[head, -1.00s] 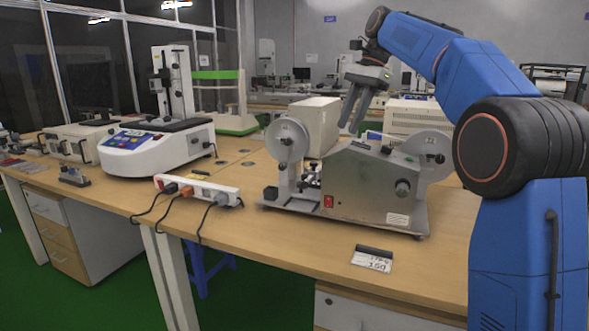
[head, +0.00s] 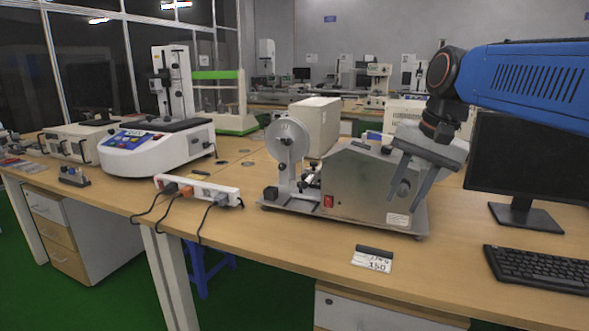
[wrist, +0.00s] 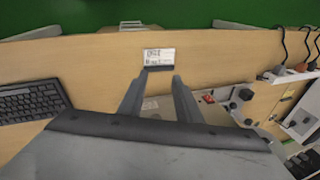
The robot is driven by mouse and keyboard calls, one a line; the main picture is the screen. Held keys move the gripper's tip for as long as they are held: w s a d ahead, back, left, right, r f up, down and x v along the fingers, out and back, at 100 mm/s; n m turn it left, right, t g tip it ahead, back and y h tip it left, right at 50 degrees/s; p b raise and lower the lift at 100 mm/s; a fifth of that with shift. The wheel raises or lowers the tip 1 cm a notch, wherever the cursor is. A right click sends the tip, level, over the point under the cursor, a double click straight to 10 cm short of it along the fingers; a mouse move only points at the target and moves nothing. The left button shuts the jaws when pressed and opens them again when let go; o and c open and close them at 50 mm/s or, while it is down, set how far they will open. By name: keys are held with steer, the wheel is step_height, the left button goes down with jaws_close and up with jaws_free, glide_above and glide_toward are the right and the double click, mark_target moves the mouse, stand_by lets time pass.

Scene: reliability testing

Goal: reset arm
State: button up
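My gripper (head: 405,203) hangs from the blue arm at the right of the head view, fingers pointing down. Its fingers are apart with nothing between them. It is in front of the right part of the grey metal testing machine (head: 350,188) and hides part of it; I cannot tell whether it touches. In the wrist view the two parted fingers of my gripper (wrist: 159,77) point toward a small white label card (wrist: 158,57) on the table. Part of the machine (wrist: 215,110) shows to their right.
The wooden table (head: 300,245) also bears a power strip (head: 197,188), a white instrument (head: 155,145), a monitor (head: 535,160) and a keyboard (head: 540,267). The label card (head: 372,259) lies near the front edge. Bare table lies between card and keyboard.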

steer(key=s+d+f+n+t+h, duration=0.1)
steer(key=s+d+f+n, duration=0.1)
steer(key=s+f, duration=0.7)
steer(key=s+d+f+n+t+h, duration=0.1)
steer(key=s+d+f+n, duration=0.2)
steer(key=s+f, duration=0.6)
step_height(320, 180, down, 3)
steer(key=shift+s+d+f+n, duration=0.2)
steer(key=shift+s+d+n, duration=0.15)
steer(key=shift+n, duration=0.25)
